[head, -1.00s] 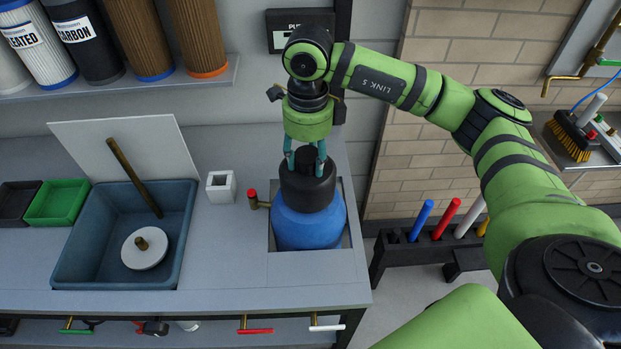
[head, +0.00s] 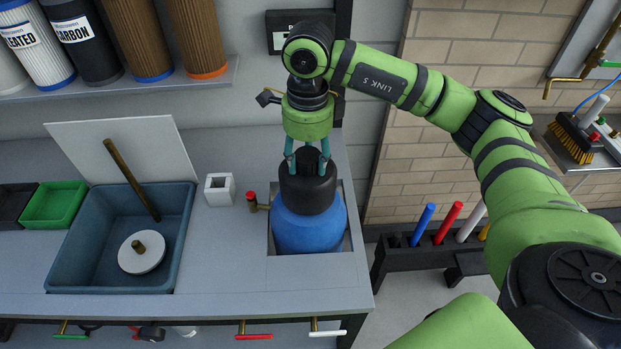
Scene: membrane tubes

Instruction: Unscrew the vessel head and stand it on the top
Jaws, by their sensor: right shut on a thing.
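The blue vessel (head: 310,229) stands upright in a square recess at the right end of the worktop. Its black head (head: 307,190) sits on top of it. My right gripper (head: 306,160) points down from above, its teal fingers shut on the upper part of the head. I cannot tell whether the head's thread is loose. A short brass side fitting with a red cap (head: 252,197) is at the vessel's left. My left gripper is not in view.
A blue-grey basin (head: 83,276) to the left holds a white disc with a brass stub and a leaning brass rod. A small white square holder (head: 220,190) stands between basin and vessel. Green (head: 56,204) and black trays are at far left. Filter cartridges line the shelf above.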

